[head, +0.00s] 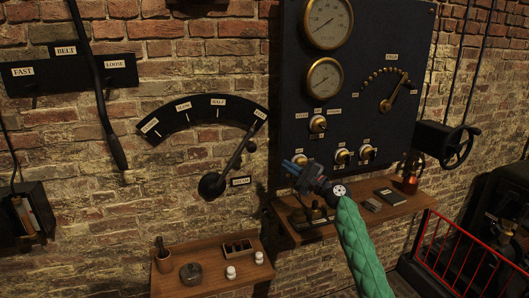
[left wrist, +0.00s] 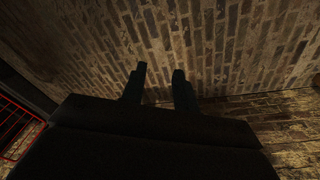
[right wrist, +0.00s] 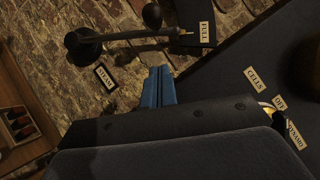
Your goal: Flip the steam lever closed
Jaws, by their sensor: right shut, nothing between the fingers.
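The steam lever (head: 238,152) is on the brick wall, its round pivot (head: 211,185) at lower left and its arm slanting up right to the FULL end of a black arc scale (head: 190,112). A dark ball knob (head: 251,146) shows beside the arm. A STEAM label (head: 241,181) is near the pivot. In the right wrist view the lever (right wrist: 130,36) lies beyond the fingertips, apart from them. My right gripper (head: 291,166) is shut and empty, right of the lever, before the dark panel. My left gripper (left wrist: 157,80) is open and empty, facing brick; it is outside the head view.
The dark gauge panel (head: 290,80) with knobs is on the right, above a wooden shelf (head: 400,204) with small items. A lower shelf (head: 205,276) holds jars and a rack. A belt lever (head: 100,90) hangs at left. A red railing (head: 470,245) stands at right.

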